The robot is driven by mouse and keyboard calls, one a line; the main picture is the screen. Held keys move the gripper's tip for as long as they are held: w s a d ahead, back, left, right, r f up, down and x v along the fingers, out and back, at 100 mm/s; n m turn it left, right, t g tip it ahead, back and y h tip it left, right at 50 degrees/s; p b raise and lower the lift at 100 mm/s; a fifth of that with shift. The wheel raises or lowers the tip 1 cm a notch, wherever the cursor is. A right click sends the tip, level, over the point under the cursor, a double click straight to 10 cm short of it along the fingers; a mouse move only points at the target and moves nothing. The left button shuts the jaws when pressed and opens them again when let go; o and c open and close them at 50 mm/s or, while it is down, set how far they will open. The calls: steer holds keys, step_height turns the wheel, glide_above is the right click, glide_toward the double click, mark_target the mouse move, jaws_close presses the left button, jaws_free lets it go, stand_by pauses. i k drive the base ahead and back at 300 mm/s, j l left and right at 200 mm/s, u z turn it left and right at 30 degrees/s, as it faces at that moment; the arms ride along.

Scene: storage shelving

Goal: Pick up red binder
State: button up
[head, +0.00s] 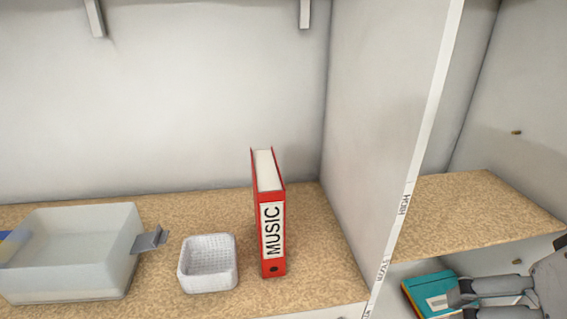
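A red binder (273,243) with a white label reading "MUSIC" stands upright on the speckled tan shelf board (330,277), its spine toward me. My gripper (457,298) is at the lower right, in front of the right-hand compartment and well apart from the binder. Its fingers point left and overlap a teal object in the picture.
A white woven basket (208,279) stands just left of the binder. A translucent bin (75,262) is farther left, with a grey piece (150,239) beside it. A white divider panel (385,120) rises between binder and gripper. A teal box-like object (425,287) lies lower right.

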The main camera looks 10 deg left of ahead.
mark_target(269, 190)
steer(key=u, duration=0.85)
steer(key=i+j+u, duration=0.25)
steer(key=i, duration=0.25)
steer(key=l, duration=0.1)
